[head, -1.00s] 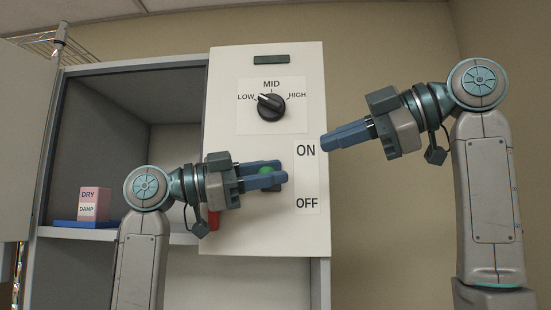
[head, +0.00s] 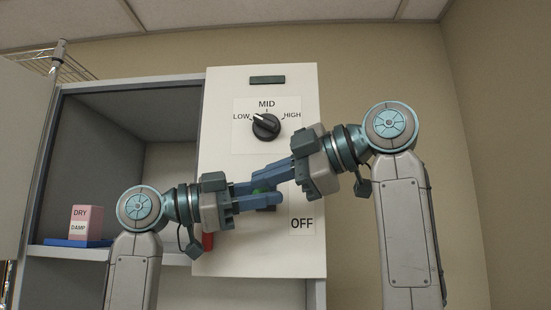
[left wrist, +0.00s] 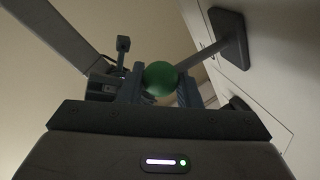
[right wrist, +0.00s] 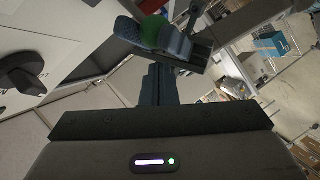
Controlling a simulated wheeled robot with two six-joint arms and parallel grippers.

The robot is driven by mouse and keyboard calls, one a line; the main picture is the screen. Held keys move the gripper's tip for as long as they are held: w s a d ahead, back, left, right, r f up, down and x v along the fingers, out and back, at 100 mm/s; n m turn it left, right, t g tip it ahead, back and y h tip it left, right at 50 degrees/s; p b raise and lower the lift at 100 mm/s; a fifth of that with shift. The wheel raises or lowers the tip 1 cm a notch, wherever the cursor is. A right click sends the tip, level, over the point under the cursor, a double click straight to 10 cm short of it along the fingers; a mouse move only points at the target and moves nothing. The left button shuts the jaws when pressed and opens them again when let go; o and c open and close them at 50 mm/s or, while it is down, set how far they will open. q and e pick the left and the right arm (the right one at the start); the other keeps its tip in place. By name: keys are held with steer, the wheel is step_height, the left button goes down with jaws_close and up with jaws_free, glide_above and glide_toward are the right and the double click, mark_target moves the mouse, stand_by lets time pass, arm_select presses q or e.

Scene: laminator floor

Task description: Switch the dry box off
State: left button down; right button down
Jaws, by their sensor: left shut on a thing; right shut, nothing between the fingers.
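The dry box's front panel (head: 225,255) carries a dark dial (head: 266,126) marked LOW, MID and HIGH, with OFF printed lower down. A green ball (left wrist: 160,78) sits on a grey rod (left wrist: 200,54) that runs to a dark base (left wrist: 230,38) on the panel. My left gripper (head: 272,199) is shut on the ball, which is mostly hidden in the head view. The right wrist view also shows the ball (right wrist: 154,32) between the left fingers. My right gripper (head: 236,187) is shut and empty, its fingers crossing in front of the lever area and hiding the ON label.
My two grippers are very close together; contact cannot be told. A red part (head: 207,241) shows below my left gripper. A pink and white DRY/DAMP block (head: 87,222) stands on a blue tray (head: 62,242) in the open cabinet at left. The wall at right is bare.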

steer(key=shift+w+d+f, duration=0.1)
steer(key=shift+w+f, duration=0.15)
steer(key=shift+w, duration=0.1)
